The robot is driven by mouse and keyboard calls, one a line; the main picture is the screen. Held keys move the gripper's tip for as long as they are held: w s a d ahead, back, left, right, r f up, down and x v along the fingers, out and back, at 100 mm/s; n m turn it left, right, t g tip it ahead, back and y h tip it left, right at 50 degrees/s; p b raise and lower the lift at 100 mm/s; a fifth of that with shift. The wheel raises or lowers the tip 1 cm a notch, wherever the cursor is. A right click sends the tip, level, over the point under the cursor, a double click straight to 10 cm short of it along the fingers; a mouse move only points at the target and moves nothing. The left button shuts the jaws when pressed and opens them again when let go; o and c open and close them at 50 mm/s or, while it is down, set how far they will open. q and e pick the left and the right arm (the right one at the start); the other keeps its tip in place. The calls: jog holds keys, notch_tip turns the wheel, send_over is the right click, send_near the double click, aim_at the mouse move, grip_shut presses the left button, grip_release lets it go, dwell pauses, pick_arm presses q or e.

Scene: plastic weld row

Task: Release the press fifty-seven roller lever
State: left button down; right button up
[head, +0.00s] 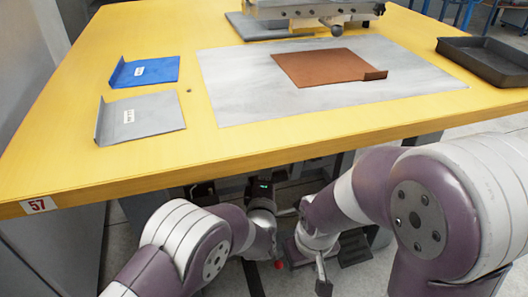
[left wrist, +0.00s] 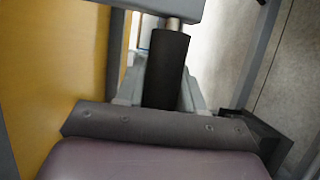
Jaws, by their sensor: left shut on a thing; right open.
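In the left wrist view, a black cylindrical grip (left wrist: 166,68) joins a metal rod under a grey block. I take it for the roller lever's handle, though its label does not show. My left gripper (left wrist: 160,95) is shut on it, with grey fingers on either side. In the head view, my left arm reaches under the table's front edge, and its fingertips and the lever are hidden there. My right gripper (head: 304,246) is open and empty, low in front of the table.
The yellow table (head: 130,175) carries a blue tray (head: 150,72), a grey tray (head: 155,112), a brown sheet (head: 320,66) and a black tray (head: 480,58). A machine (head: 310,10) stands at the back. A red knob (head: 279,264) shows below the table.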

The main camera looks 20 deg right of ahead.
pick_arm(q)
jog(key=shift+s+r+n+g+y+p, duration=0.15)
jog(key=shift+s+n+g+y+p, duration=0.15)
jog(key=shift+s+g+p, duration=0.7)
jog(key=shift+s+f+p, duration=0.3)
jog(key=shift+s+p, duration=0.1)
jog(key=shift+s, duration=0.05)
jog(key=shift+f, duration=0.25)
jog(key=c, duration=0.8)
grip_release()
jog(key=shift+s, duration=0.1)
pick_arm(e)
notch_tip(320, 180, up, 5)
jog(key=shift+f, duration=0.2)
jog(key=shift+s, duration=0.1)
